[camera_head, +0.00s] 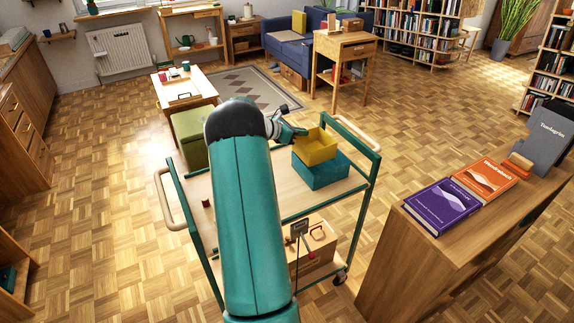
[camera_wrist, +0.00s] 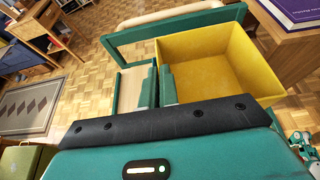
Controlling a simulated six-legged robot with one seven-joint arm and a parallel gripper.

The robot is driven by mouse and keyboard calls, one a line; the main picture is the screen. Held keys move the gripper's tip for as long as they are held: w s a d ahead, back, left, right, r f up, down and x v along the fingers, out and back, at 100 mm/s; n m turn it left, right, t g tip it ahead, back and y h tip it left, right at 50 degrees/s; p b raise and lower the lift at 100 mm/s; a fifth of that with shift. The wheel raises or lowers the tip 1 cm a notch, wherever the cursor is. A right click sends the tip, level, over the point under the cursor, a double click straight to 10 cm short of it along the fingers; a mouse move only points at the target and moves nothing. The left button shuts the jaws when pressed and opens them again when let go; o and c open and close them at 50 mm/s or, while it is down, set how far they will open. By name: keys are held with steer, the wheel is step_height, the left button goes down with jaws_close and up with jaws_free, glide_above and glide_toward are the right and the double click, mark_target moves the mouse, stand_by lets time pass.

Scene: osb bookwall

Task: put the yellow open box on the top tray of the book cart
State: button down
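The yellow open box (camera_head: 316,147) is over a teal box (camera_head: 321,171) at the right end of the book cart's top tray (camera_head: 288,194). I cannot tell whether the yellow box rests on the teal box or hangs just above it. My gripper (camera_head: 299,132) is at its left side. In the wrist view, the fingers of my gripper (camera_wrist: 158,88) straddle the left wall of the yellow box (camera_wrist: 210,60), one finger inside and one outside, and appear closed on it. The box looks empty. My arm hides the middle of the tray.
A small dark red object (camera_head: 206,203) stands on the tray's left part. A green rail (camera_head: 357,133) rises at the cart's right end. A wooden cabinet with a purple book (camera_head: 442,205) and an orange book (camera_head: 484,179) stands to the right. Parquet floor surrounds the cart.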

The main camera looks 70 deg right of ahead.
steer(key=w+a+r, duration=0.1)
steer(key=w+a, duration=0.1)
steer(key=a, duration=1)
steer(key=w+a+r, duration=0.1)
steer(key=a+r, duration=0.1)
steer(key=a, duration=0.9)
steer(key=shift+w+d+f, duration=1.05)
steer(key=shift+d+f, duration=0.9)
steer(key=shift+f, duration=0.3)
steer(key=shift+w+d+f, duration=1.05)
steer(key=shift+d+f, duration=0.95)
steer(key=shift+f, duration=0.25)
steer(key=shift+w+d+f, duration=1.05)
steer(key=shift+d+f, duration=0.9)
steer(key=shift+f, duration=0.3)
steer(key=c, duration=2.1)
jaws_free()
steer(key=shift+f, duration=0.15)
steer(key=o, duration=0.4)
